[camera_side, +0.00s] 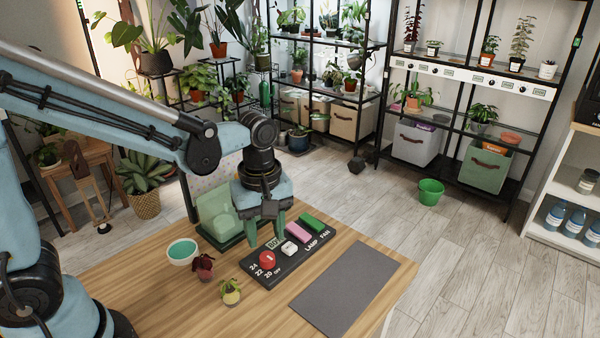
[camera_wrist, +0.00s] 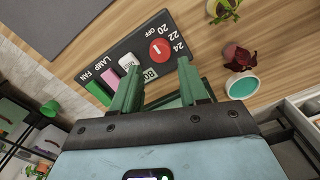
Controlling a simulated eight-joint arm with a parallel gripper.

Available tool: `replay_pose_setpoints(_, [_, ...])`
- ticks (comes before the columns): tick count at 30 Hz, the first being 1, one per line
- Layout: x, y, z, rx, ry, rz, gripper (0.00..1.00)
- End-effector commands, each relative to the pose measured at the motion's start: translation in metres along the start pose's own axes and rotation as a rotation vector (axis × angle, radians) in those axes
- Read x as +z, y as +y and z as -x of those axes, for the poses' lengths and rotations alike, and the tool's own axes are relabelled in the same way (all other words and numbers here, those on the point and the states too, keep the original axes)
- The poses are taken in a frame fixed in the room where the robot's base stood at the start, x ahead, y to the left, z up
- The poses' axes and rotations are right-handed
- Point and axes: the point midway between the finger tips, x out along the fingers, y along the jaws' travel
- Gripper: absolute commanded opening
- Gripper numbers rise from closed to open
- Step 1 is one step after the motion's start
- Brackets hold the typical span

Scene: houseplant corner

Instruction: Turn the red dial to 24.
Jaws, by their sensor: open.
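The red dial (camera_side: 267,259) sits on a dark control panel (camera_side: 290,268) on the wooden table. In the wrist view the dial (camera_wrist: 162,49) carries a white mark; I cannot tell which number it points to. Labels OFF, 20, 22 and 24 (camera_wrist: 178,47) curve around one side of it. My gripper (camera_side: 265,232) is open, its green fingers pointing down over the panel's back part, just behind the dial. In the wrist view the fingertips (camera_wrist: 160,66) lie apart on either side of the panel's small label, short of the dial. Nothing is between them.
The panel also has a white button (camera_side: 289,248), a pink switch (camera_side: 298,231) and a green switch (camera_side: 312,223). A teal-filled bowl (camera_side: 182,252), a dark red plant (camera_side: 203,267) and a yellow-green plant (camera_side: 230,291) stand left of the dial. A grey mat (camera_side: 346,287) lies right.

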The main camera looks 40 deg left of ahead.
Motion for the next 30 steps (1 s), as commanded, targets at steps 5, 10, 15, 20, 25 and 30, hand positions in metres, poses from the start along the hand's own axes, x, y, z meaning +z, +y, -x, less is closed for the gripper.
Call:
replay_pose_setpoints(5, [0.0, 0.0, -0.025, 0.0, 0.0, 0.0, 0.44])
replay_pose_setpoints(10, [0.0, 0.0, -0.044, 0.001, 0.0, 0.0, 0.44])
replay_pose_setpoints(15, [0.0, 0.0, -0.054, 0.001, 0.0, -0.001, 0.44])
replay_pose_setpoints(20, [0.0, 0.0, -0.056, 0.001, 0.0, -0.001, 0.44])
replay_pose_setpoints(25, [0.0, 0.0, -0.056, 0.0, 0.0, -0.001, 0.44])
replay_pose_setpoints(30, [0.0, 0.0, -0.056, 0.001, 0.0, -0.001, 0.21])
